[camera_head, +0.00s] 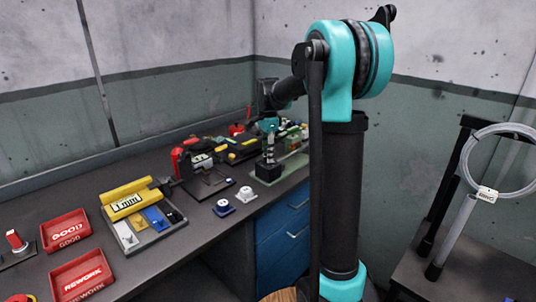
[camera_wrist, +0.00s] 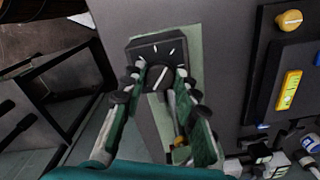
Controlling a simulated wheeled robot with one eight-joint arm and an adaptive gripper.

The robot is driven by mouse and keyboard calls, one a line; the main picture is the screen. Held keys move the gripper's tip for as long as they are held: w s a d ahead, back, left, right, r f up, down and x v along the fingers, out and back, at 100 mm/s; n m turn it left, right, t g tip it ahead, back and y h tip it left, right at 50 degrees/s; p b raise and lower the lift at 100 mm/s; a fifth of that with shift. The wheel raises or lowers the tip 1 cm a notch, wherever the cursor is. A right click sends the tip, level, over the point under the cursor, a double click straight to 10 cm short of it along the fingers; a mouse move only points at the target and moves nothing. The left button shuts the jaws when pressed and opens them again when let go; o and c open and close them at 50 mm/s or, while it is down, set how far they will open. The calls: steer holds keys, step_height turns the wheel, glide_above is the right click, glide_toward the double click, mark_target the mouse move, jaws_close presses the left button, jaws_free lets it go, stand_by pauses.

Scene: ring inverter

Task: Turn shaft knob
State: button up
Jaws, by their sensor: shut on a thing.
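In the wrist view the shaft knob (camera_wrist: 158,77) is a dark round piece with a white pointer line. It sits on a black block (camera_wrist: 140,50) with white tick marks. My gripper (camera_wrist: 161,71) has one finger on each side of the knob and is shut on it. The fingers hide part of the knob's sides. In the head view my gripper (camera_head: 268,157) points down over the black block (camera_head: 267,173) near the bench's right end; the knob cannot be made out there.
A screwdriver-like tool (camera_wrist: 180,139) lies beside the right finger. The bench holds a GOOD tray (camera_head: 66,246), a REWORK tray (camera_head: 83,291), a yellow 1 mm box (camera_head: 127,203) and small blue and white parts (camera_head: 222,207). Several items crowd the wall behind the block.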

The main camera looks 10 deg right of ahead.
steer(key=shift+m, duration=0.6)
steer(key=o, duration=1.2)
steer(key=shift+c, duration=0.2)
step_height(320, 180, up, 12)
